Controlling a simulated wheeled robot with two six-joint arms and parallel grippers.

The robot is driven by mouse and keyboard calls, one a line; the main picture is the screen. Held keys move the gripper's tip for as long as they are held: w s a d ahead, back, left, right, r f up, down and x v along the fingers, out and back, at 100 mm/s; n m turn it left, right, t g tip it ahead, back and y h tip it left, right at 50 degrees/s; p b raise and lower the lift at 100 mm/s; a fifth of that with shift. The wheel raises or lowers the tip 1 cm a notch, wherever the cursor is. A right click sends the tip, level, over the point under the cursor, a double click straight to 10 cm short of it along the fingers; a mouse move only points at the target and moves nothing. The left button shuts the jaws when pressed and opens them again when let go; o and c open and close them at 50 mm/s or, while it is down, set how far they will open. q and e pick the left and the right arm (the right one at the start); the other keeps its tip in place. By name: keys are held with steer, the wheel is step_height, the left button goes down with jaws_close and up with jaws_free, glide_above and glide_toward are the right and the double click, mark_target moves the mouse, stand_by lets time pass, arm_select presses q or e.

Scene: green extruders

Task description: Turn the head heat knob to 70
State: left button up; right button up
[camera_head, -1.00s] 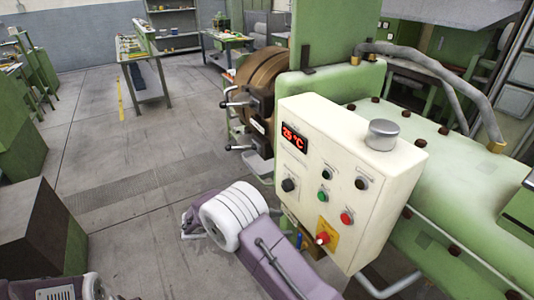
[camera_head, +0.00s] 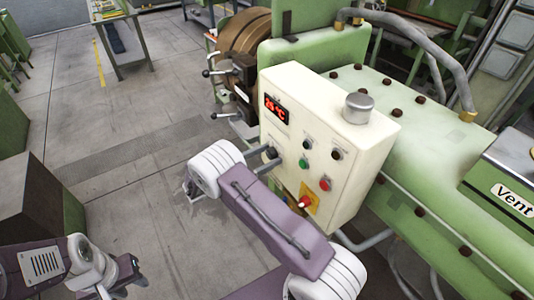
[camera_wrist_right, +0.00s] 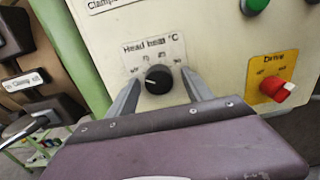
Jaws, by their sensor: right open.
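The head heat knob is a round black dial with a white mark on the cream control box (camera_head: 300,85). It shows in the right wrist view (camera_wrist_right: 158,79) under the label "Head heat °C". My right gripper (camera_wrist_right: 162,84) is open, with one finger on each side of the knob; I cannot tell whether they touch it. In the head view the right gripper (camera_head: 262,162) is at the lower left of the box face and partly hides the knob. The red display (camera_head: 276,109) reads about 25 °C. My left gripper (camera_head: 128,270) is low at the left, its fingers unclear.
A red Drive switch (camera_wrist_right: 284,87) on a yellow plate is right of the knob. Green (camera_head: 304,163) and red (camera_head: 325,184) buttons sit on the box face. A metal cylinder (camera_head: 358,107) stands on top. The green machine body (camera_head: 430,130) is behind; open floor lies left.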

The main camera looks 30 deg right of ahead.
steer(key=shift+w+f, duration=0.1)
jaws_close()
steer(key=m+b, duration=0.3)
steer(key=shift+f, duration=0.15)
steer(key=shift+m+b, duration=1.8)
steer(key=shift+m, duration=0.5)
steer(key=shift+r, duration=0.25)
